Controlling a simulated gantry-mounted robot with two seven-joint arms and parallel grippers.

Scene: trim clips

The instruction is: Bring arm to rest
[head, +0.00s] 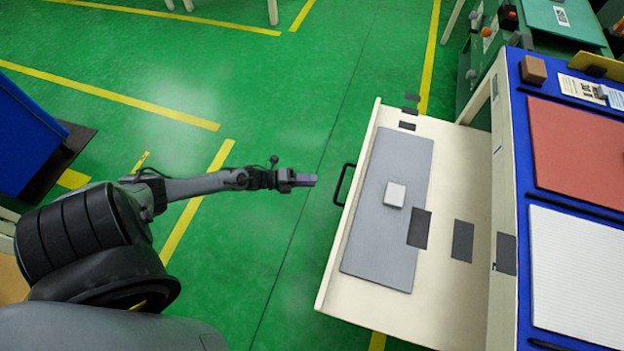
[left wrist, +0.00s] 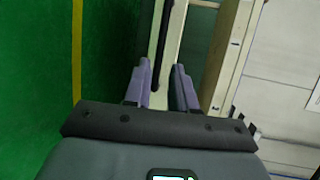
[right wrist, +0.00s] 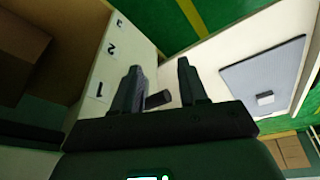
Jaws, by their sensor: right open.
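My left gripper (head: 305,180) hangs over the green floor, left of an open drawer and apart from its black handle (head: 340,184). In the left wrist view its two fingers (left wrist: 158,88) stand apart with nothing held between them. My right gripper does not show in the head view. In the right wrist view its fingers (right wrist: 158,85) are apart and empty, with the drawer beyond them. The cream drawer (head: 335,290) is pulled out and holds a grey mat (head: 370,245) with a small white block (head: 395,194) on it.
A blue workbench (head: 527,185) with a red mat (head: 580,150) and a white ribbed mat (head: 575,275) stands at the right. A brown block (head: 533,70) sits at its far end. A blue bin (head: 25,135) is at the left. The floor between is clear.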

